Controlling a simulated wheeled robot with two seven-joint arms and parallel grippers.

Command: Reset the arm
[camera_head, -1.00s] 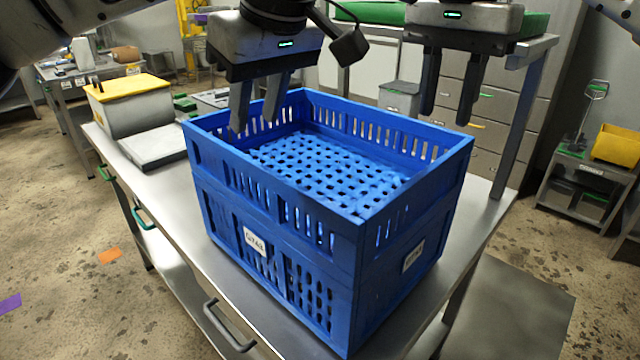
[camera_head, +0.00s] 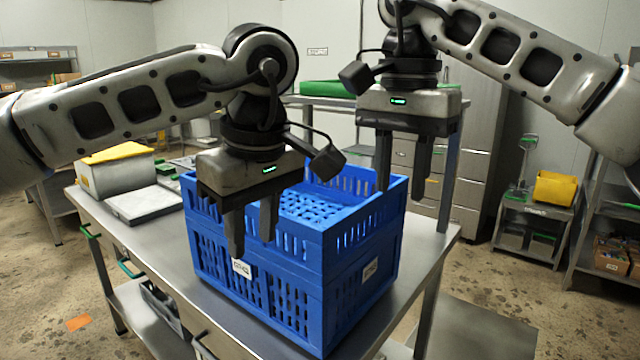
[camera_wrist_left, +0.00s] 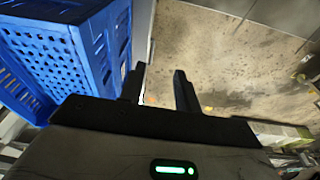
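My left gripper (camera_head: 252,225) hangs fingers-down in front of the near left side of the blue crates in the head view. Its two fingers are apart with nothing between them. In the left wrist view the fingers (camera_wrist_left: 160,88) are also apart, with only floor showing between them. My right gripper (camera_head: 402,165) hangs fingers-down at the crates' far right side, fingers apart and empty. Two blue crates (camera_head: 345,265) appear stacked on the metal table, and the upper one looks empty where its floor shows. A crate also shows in the left wrist view (camera_wrist_left: 75,55).
The metal table (camera_head: 185,285) holds a grey bin with a yellow lid (camera_head: 115,170) and a flat grey box (camera_head: 145,205) to the left. Drawers (camera_head: 470,180) stand behind. A small rack (camera_head: 530,230) with a yellow bin (camera_head: 553,188) is at the right.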

